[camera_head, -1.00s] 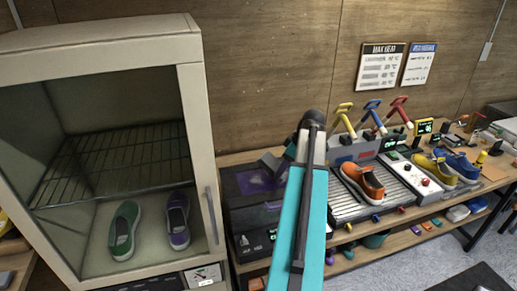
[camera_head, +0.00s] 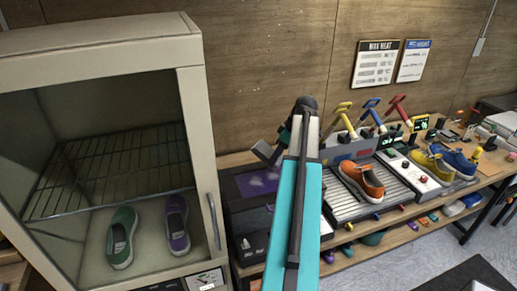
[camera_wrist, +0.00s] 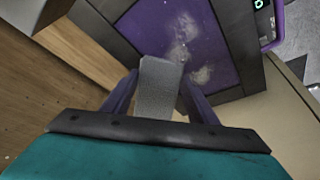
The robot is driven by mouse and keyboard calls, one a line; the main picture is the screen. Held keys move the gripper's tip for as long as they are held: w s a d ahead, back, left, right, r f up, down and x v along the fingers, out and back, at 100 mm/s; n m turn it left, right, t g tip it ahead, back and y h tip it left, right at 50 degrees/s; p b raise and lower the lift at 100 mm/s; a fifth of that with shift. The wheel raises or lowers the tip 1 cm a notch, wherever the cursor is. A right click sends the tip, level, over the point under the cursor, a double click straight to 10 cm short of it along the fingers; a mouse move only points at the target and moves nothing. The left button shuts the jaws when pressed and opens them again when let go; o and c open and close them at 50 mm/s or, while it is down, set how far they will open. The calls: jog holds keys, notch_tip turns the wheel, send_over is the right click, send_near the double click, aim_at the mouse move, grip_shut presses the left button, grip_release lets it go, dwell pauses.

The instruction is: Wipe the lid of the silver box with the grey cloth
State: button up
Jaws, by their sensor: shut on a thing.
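My gripper (camera_wrist: 158,92) is shut on a grey cloth (camera_wrist: 158,88), which looks like a flat, stiff pad between the two purple fingers. A dark grey box (camera_head: 236,204) stands at the left end of the workbench. Its lid has a purple panel (camera_head: 256,183) in a grey frame. In the wrist view, pale smudges (camera_wrist: 184,52) mark the purple panel (camera_wrist: 222,40). The cloth overlaps the panel's near part in that view. In the head view, my gripper is above the lid, apart from it, and my arm hides part of the gripper and the box's right side.
A pale cabinet (camera_head: 192,120) with a green shoe (camera_head: 121,240) and a purple shoe (camera_head: 177,225) stands close left of the box. On the bench (camera_head: 490,172) to the right are an orange shoe (camera_head: 361,178) on a ribbed tray and several coloured-handled tools. A wooden wall is behind.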

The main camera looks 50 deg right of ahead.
jog(key=shift+r, duration=2)
